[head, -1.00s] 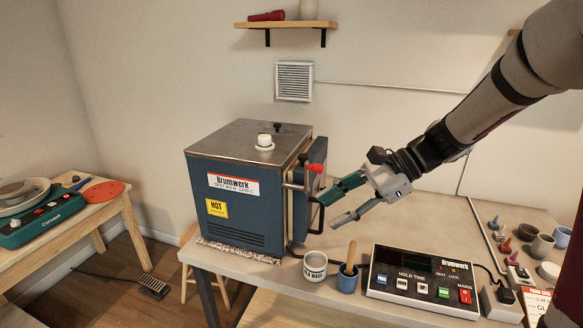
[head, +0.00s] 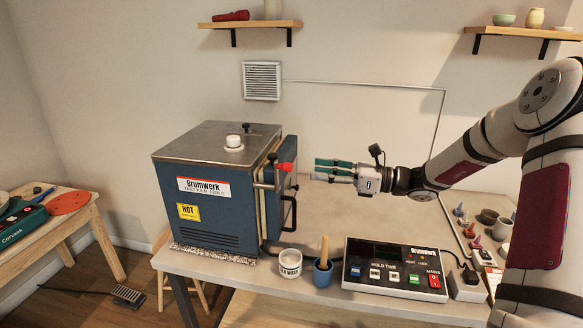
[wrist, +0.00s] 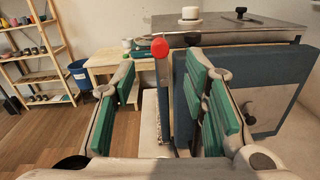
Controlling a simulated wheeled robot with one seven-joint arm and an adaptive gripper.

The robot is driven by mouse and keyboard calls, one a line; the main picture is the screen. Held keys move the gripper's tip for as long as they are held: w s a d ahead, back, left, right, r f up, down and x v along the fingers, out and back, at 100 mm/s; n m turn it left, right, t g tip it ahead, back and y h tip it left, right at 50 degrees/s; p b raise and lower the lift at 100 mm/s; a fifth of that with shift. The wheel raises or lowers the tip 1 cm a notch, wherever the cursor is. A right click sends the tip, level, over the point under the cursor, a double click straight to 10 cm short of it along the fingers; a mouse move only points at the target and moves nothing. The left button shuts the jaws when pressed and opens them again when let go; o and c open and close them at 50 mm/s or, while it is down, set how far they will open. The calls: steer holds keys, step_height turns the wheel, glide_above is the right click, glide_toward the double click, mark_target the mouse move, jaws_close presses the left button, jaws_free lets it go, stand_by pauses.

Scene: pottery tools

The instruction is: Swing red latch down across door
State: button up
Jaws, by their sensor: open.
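The blue kiln (head: 215,190) stands on the bench with its door (head: 285,200) on the right side. The red-knobbed latch (head: 284,168) sits at the top front of the door; its knob is level with the upper part of the door. In the wrist view the red knob (wrist: 159,48) is ahead between the fingers, on an upright metal bar. The kiln door (wrist: 250,95) is behind the right finger there. My gripper (head: 318,171) is open and empty, to the right of the latch and apart from it.
A white mug (head: 289,268), a blue cup with a wooden handle (head: 323,272) and the control box (head: 393,272) stand along the bench front. A black door handle (head: 291,213) sticks out below the latch.

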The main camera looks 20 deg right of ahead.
mark_target(291, 168)
steer(key=x, duration=0.8)
steer(key=shift+a+p, duration=0.25)
steer(key=shift+p, duration=0.15)
jaws_close()
